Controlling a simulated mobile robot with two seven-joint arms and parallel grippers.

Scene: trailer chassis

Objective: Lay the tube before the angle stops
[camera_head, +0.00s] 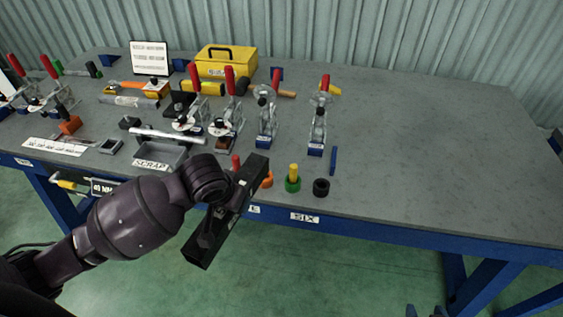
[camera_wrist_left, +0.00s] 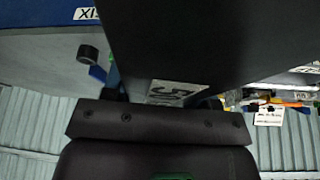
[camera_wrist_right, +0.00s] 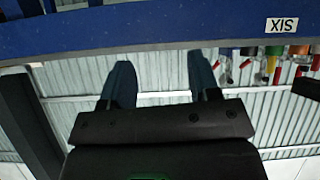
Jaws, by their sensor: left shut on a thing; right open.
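A thick dark square tube (camera_head: 240,195) is held aslant in front of the table's near edge. It fills much of the left wrist view (camera_wrist_left: 200,45). My left gripper (camera_wrist_left: 160,92) is shut on it, its fingers mostly hidden by the tube. A small label with dark digits shows by the tube; I cannot tell if it is on it. My right gripper (camera_wrist_right: 161,80) is open and empty, its two fingers apart near the table edge; only its tips show at the bottom of the head view (camera_head: 427,312). I cannot surely pick out the angle stops.
Red-handled toggle clamps (camera_head: 268,118) stand on the grey table (camera_head: 430,150). A scrap tray (camera_head: 160,157), yellow toolbox (camera_head: 226,62), green ring with yellow peg (camera_head: 293,183) and black ring (camera_head: 321,187) stand there too. The table's right half is clear.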

